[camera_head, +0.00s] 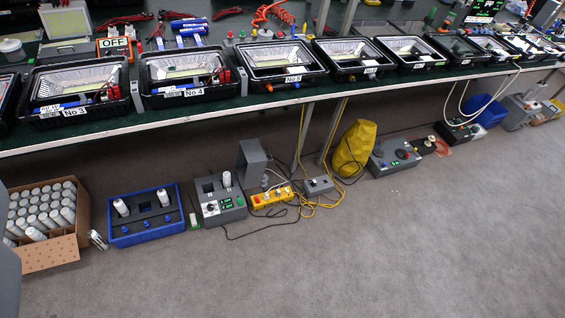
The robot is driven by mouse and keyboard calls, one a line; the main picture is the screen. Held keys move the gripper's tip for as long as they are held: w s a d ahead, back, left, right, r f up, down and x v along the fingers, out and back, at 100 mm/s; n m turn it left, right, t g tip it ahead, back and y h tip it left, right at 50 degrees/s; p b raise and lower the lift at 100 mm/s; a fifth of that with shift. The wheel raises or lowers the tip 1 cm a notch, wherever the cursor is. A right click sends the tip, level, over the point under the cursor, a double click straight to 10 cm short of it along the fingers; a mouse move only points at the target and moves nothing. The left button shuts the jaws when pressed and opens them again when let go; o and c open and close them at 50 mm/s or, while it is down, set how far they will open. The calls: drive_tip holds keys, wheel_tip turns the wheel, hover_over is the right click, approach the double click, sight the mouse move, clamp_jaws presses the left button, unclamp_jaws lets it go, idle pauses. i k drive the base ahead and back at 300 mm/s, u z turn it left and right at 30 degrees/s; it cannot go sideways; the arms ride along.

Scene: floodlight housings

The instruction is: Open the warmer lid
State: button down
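No object is clearly marked as the warmer. A grey box (221,208) on the floor has dark square openings on top, with a white cylinder (226,179) in one. A blue box (146,232) to its left has a similar top with two white cylinders. A grey upright block (252,164) stands behind the grey box; I cannot tell if it is a lid. Another grey box (393,158) with knobs sits farther right. My gripper's fingers are not in view; a pale grey shape at the left edge may be part of my arm.
A long bench (300,92) carries a row of black floodlight housings (190,75). A cardboard box (47,222) of white cylinders stands at the left. A yellow switch box (272,196), yellow bag (354,148) and loose cables lie under the bench. The grey floor in front is clear.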

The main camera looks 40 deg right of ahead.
sight(252, 161)
drive_tip(key=z, duration=1.05)
drive_tip(key=i, duration=1)
